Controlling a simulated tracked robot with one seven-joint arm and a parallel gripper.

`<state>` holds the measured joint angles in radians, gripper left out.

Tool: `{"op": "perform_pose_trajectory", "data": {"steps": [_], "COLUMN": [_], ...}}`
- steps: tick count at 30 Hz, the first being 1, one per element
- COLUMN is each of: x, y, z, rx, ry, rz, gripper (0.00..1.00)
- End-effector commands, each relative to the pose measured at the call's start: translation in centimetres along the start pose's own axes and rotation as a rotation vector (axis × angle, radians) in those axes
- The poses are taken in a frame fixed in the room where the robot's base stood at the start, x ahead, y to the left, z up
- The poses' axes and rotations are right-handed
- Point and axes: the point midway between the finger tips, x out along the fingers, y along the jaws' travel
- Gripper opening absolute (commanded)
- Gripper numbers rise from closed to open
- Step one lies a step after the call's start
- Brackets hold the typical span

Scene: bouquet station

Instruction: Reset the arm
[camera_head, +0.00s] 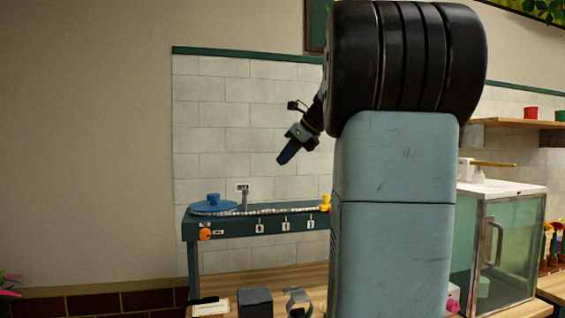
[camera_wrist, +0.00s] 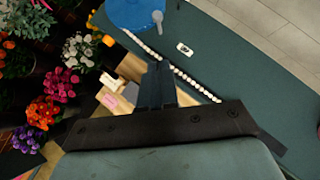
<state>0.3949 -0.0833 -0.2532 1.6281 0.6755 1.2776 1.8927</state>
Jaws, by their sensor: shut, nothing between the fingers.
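My arm rises large in the right middle of the head view and bends over at the top. My gripper (camera_head: 287,155) hangs left of the arm in the air, pointing down and left, above a dark green bench (camera_head: 262,224). In the wrist view my gripper (camera_wrist: 157,68) shows with its fingers together and nothing between them. The same dark green bench top (camera_wrist: 238,62) lies beyond the fingers. No object touches the fingers.
A blue disc (camera_head: 213,205) and a yellow piece (camera_head: 325,201) sit on the bench. A glass-sided cabinet (camera_head: 505,245) stands right of my arm. A shelf (camera_head: 520,123) holds a red pot (camera_head: 530,113). Colourful flowers (camera_wrist: 78,50) fill the wrist view's left side.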

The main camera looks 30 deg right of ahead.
Motion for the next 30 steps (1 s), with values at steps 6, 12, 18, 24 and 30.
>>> {"op": "perform_pose_trajectory", "data": {"steps": [6, 12, 18, 24, 30], "x": [0.0, 0.0, 0.4, 1.9, 3.7], "y": [0.0, -0.1, 1.6, 8.1, 15.1], "z": [0.0, 0.0, -0.5, -2.6, -6.4], "rx": [0.0, 0.001, -0.09, -0.489, -0.995], "ry": [0.0, 0.0, 0.016, 0.081, 0.158], "rz": [0.0, -0.001, 0.004, 0.031, 0.079], "gripper": [0.0, 0.0, 0.0, 0.0, 0.0]}}
